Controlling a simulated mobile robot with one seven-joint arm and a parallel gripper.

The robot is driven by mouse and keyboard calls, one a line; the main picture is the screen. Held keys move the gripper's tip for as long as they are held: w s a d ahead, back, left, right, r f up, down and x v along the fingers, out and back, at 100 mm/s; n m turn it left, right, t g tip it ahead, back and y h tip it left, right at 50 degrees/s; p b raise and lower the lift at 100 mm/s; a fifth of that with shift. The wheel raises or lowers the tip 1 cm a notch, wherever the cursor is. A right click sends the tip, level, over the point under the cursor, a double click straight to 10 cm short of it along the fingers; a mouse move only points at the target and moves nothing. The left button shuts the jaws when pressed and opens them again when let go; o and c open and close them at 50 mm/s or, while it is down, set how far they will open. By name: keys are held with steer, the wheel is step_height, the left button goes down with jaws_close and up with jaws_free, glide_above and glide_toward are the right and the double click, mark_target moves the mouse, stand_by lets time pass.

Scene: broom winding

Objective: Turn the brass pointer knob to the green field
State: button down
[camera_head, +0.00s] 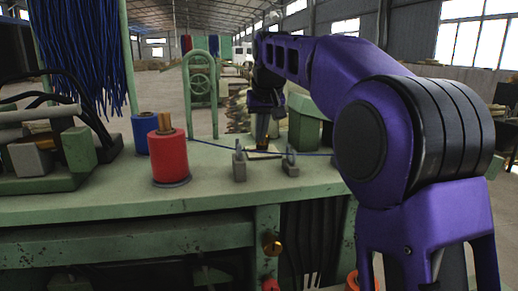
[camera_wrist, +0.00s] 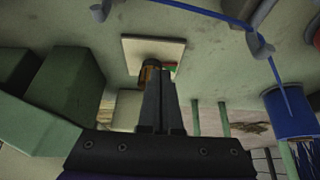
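A square pale plate (camera_wrist: 135,50) lies on the green bench top. The brass knob (camera_wrist: 149,72) stands on it, partly hidden behind my fingertips. Slivers of green and red show just right of the knob; which way its pointer faces is hidden. My gripper (camera_wrist: 158,74) has its two dark fingers together, with only a thin seam between them. The tips overlap the knob in the wrist view; I cannot tell whether they touch it. In the head view my gripper (camera_head: 262,138) points down over the plate (camera_head: 262,154), and the knob cannot be made out.
Two grey metal guides (camera_head: 239,165) (camera_head: 290,163) stand on the bench near the plate, with a blue strand running past. A red spool (camera_head: 170,157) and a blue spool (camera_head: 145,133) stand to the left. Green blocks (camera_wrist: 70,85) are close left of my gripper in the wrist view.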

steer(key=shift+s, duration=0.1)
steer(key=shift+s, duration=0.25)
step_height(320, 180, up, 6)
stand_by(0.4)
steer(key=shift+w+d+f+b, duration=0.1)
steer(key=shift+d+f+b, duration=0.35)
steer(key=shift+f, duration=0.55)
steer(key=shift+w+d+f+b, duration=0.1)
steer(key=shift+d+f+b, duration=0.1)
steer(key=shift+f+b, duration=0.65)
steer(key=shift+d+f+b, duration=0.35)
steer(key=shift+f, duration=0.8)
steer(key=shift+w+a+p, duration=0.15)
steer(key=shift+w+p, duration=0.15)
steer(key=shift+p, duration=0.25)
